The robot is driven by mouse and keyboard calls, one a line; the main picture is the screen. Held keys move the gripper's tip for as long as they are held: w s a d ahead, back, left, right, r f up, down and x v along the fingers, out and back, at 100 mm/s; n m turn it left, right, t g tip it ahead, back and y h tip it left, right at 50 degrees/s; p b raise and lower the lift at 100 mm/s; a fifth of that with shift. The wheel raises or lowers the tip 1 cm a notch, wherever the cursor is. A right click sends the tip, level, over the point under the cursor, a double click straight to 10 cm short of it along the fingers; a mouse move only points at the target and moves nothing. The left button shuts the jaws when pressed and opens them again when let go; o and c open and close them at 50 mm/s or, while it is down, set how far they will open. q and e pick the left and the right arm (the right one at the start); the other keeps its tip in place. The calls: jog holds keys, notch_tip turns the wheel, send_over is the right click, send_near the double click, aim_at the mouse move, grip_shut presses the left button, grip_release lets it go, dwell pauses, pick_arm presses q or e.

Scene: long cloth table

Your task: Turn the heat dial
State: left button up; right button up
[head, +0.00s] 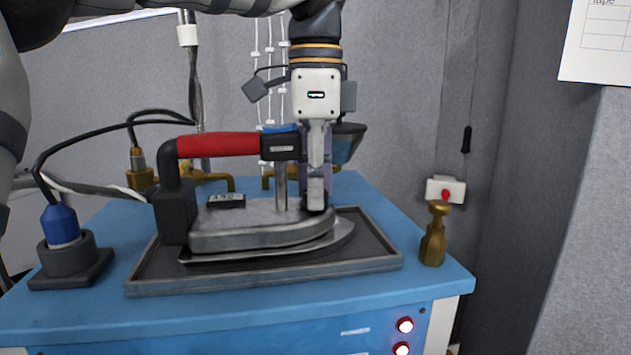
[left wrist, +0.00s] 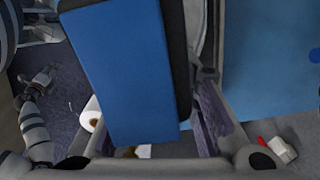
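The iron (head: 265,226), with a red handle (head: 218,145) and a small dark display (head: 226,201), rests in a shallow metal tray (head: 270,281). No heat dial shows clearly; the area at the fingertips is partly covered. My left gripper (head: 318,192) points down at the front end of the handle, its fingertips low over the iron's front. In the left wrist view its fingers look spread, with a large blue-topped block (left wrist: 128,70) in front of them, hiding much of the gap. An arm, apparently my right, shows small at the left of that view; its gripper (left wrist: 43,76) is too small to read.
The blue table (head: 120,312) carries a blue plug in a black base (head: 66,250) at left and a brass fitting (head: 433,235) at right. Cables run to the iron from the left. A white wall box with a red button (head: 445,188) hangs behind.

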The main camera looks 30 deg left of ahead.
pick_arm(q)
jog(key=o, duration=0.4)
notch_tip(320, 180, up, 8)
jog(key=shift+f, duration=0.2)
dwell(0.4)
